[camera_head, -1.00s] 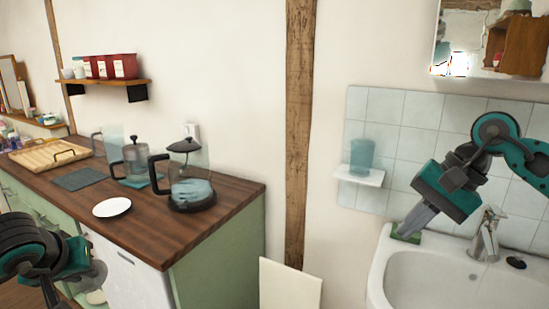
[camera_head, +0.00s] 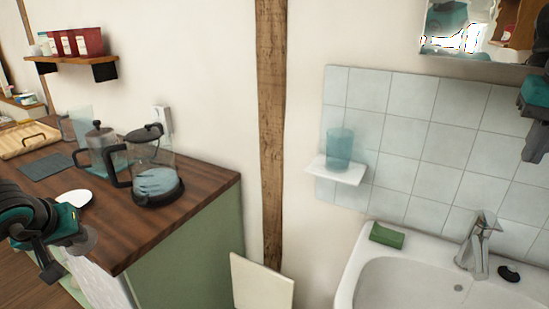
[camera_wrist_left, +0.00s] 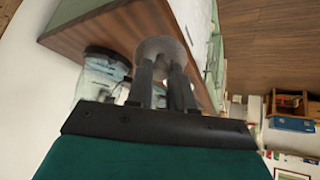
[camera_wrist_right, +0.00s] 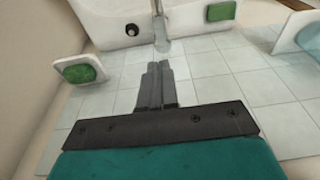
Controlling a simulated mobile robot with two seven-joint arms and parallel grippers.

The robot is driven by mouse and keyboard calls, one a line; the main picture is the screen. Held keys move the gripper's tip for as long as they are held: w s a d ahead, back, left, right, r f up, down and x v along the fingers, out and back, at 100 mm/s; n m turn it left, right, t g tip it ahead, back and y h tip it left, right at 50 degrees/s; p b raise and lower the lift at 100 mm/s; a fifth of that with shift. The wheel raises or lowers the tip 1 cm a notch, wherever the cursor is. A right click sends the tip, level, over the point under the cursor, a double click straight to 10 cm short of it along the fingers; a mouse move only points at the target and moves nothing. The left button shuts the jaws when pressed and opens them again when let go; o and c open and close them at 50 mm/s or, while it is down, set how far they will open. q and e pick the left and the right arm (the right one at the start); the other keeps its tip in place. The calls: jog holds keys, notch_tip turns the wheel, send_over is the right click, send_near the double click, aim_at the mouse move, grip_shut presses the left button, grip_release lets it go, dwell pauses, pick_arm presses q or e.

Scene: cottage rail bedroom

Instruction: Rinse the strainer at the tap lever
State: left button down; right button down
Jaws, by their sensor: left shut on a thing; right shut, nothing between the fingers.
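My left gripper (camera_head: 72,246) is at the lower left of the head view, in front of the counter. It is shut on the strainer (camera_wrist_left: 160,48), a round grey mesh shape beyond the fingertips in the left wrist view. The strainer's handle is hidden between the fingers. The tap (camera_head: 478,245), with its lever (camera_head: 487,222) on top, stands at the back of the white sink (camera_head: 350,285). The tap also shows in the right wrist view (camera_wrist_right: 161,42). My right gripper (camera_head: 536,145) is shut and empty, at the right edge of the head view by the tiles, above the tap.
A green sponge (camera_head: 387,235) lies on the sink's back left corner, and a black plug (camera_head: 509,274) lies right of the tap. A blue cup (camera_head: 339,150) stands on a small shelf (camera_head: 335,172). A pale panel (camera_head: 262,284) leans between counter and sink.

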pick_arm(q)
jog(key=shift+f+b, duration=0.75)
pick_arm(e)
send_over(496, 225)
jog(key=f, duration=1.2)
jog(key=shift+s+a+f, duration=0.1)
jog(key=shift+s+f, duration=0.1)
jog(key=shift+s, duration=0.05)
jog(key=shift+s+a+f, duration=0.1)
jog(key=shift+s+f, duration=0.05)
jog(key=shift+f, duration=0.5)
pick_arm(q)
jog(key=shift+f, duration=0.1)
